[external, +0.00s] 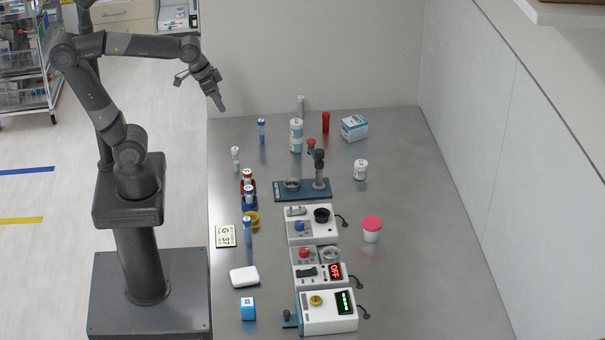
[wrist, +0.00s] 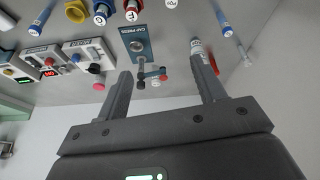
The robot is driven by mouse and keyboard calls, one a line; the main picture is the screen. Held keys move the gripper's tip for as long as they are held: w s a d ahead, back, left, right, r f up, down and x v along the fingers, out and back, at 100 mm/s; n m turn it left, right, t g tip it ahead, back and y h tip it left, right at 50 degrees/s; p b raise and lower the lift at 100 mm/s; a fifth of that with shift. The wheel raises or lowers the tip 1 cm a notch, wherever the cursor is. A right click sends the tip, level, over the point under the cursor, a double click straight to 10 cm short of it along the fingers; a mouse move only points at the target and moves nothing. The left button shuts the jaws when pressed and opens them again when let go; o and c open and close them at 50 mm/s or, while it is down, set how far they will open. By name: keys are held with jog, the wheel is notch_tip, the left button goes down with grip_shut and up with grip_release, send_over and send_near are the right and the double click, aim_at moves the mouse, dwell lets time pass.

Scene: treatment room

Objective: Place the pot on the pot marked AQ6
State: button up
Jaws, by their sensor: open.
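A white pot with a pink-red lid (external: 371,229) stands upright right of the devices; its lid (wrist: 98,86) shows near the left finger in the wrist view. A small white labelled pot (external: 360,169) stands farther back. A taller white labelled pot (external: 296,136) stands at the back middle. I cannot read AQ6 on any of them. My gripper (external: 201,91) is open and empty, high above the back left edge of the table, apart from all the pots. Its fingers (wrist: 162,85) are spread in the wrist view.
A teal press stand (external: 302,190) and several white devices (external: 311,224) with cables run down the middle of the table. A blue-white box (external: 354,127) and red tube (external: 326,122) are at back. The right side is clear.

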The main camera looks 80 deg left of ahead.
jog(key=s+d+f+m+t, duration=0.1)
jog(key=s+f, duration=0.1)
jog(key=s, duration=0.4)
jog(key=shift+s+d+f+m, duration=0.2)
jog(key=shift+s+d+m, duration=0.15)
jog(key=shift+s+m, duration=0.05)
jog(key=shift+o, duration=0.5)
dwell(0.4)
